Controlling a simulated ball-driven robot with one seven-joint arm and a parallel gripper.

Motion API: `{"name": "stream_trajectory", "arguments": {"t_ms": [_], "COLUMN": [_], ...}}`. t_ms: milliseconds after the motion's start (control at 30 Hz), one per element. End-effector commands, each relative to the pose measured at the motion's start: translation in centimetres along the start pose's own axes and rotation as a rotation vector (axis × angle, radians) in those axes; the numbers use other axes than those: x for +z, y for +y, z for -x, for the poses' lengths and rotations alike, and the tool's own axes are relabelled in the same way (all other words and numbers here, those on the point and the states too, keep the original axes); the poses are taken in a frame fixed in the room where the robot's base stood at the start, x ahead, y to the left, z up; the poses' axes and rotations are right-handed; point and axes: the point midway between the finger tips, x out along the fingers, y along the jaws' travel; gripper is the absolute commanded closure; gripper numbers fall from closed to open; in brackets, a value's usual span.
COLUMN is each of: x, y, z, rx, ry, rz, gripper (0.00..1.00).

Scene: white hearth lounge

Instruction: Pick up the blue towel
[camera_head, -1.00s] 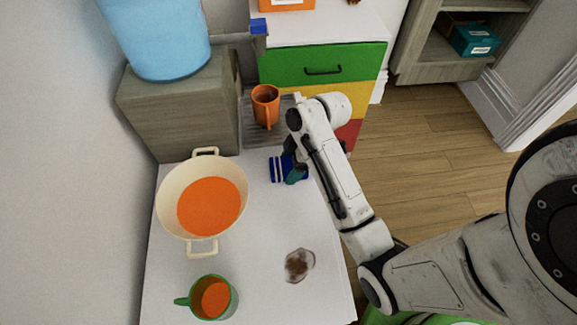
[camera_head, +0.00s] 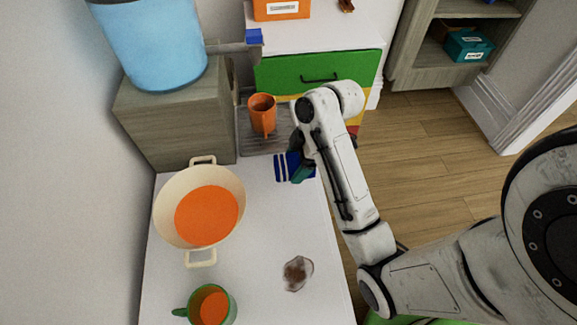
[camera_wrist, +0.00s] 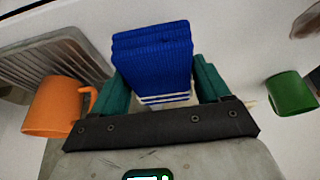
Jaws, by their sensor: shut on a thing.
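The blue towel (camera_head: 287,166) is folded and has white stripes near one end. In the head view it shows beside the end of my arm, over the far right part of the white table, partly hidden by my gripper (camera_head: 301,172). In the wrist view the towel (camera_wrist: 152,55) stands between the two teal fingers of my gripper (camera_wrist: 160,82). The fingers are shut on it, with its striped end close to the palm. From these views I cannot tell how far it is above the table.
On the white table (camera_head: 262,226) stand a cream pot (camera_head: 157,218) with orange contents, a green mug (camera_head: 232,308) and a clear dish (camera_head: 297,272). The table's middle is clear.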

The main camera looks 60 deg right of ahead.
Motion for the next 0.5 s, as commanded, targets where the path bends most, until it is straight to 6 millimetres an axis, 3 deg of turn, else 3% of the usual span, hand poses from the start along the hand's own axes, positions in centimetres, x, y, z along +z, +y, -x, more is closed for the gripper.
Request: {"name": "stream_trajectory", "arguments": {"t_ms": [33, 233, 500], "x": [-0.2, 0.6, 4.5], "y": [-0.4, -1.5, -4.0], "z": [1.9, 5.3, 9.1], "rx": [-0.003, -0.004, -0.004], "ry": [0.000, -0.001, -0.001], "rz": [-0.002, -0.002, -0.003], "gripper": [0.54, 0.54, 0.54]}}
